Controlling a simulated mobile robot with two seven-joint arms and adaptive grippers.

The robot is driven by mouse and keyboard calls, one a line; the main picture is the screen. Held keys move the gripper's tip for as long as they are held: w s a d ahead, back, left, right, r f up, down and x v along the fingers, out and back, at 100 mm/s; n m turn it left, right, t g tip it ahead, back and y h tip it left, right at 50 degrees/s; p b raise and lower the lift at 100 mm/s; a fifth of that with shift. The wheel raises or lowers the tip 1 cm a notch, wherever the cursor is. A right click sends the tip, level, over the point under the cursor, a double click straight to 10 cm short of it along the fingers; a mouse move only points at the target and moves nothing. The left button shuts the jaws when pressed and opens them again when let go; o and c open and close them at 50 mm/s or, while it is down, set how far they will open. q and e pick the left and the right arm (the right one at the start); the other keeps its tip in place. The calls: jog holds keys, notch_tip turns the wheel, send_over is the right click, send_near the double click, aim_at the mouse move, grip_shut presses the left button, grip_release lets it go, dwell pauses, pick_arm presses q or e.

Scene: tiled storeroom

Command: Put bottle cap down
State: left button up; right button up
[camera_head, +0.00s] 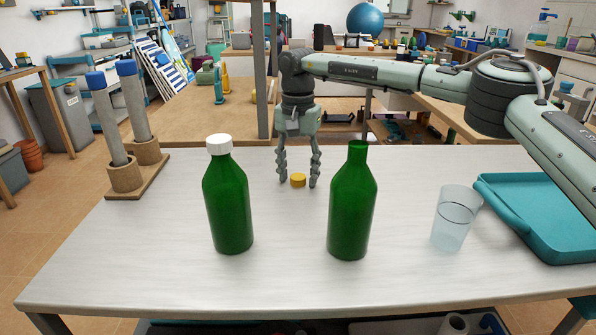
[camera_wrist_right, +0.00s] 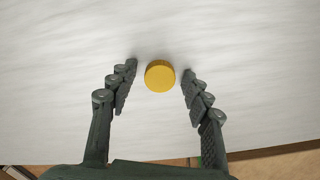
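A yellow bottle cap (camera_head: 298,180) lies on the white table (camera_head: 150,255) between the two green bottles. My right gripper (camera_head: 298,184) points down over the table's far part, its fingers spread on either side of the cap. In the right wrist view the cap (camera_wrist_right: 160,76) lies between the open fingertips (camera_wrist_right: 160,72), with a gap on both sides. The left green bottle (camera_head: 229,200) stands upright with a white cap (camera_head: 219,144) on it. The right green bottle (camera_head: 352,208) stands upright with an open neck. My left gripper is not in view.
A clear glass (camera_head: 455,220) stands right of the bottles, next to a teal tray (camera_head: 510,215) at the right edge. A wooden stand (camera_head: 137,180) with two blue-topped grey posts is at the far left. The table's front left is clear.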

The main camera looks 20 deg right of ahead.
aim_at(298, 177)
notch_tip(298, 177, up, 13)
dwell(0.6)
dwell(1.3)
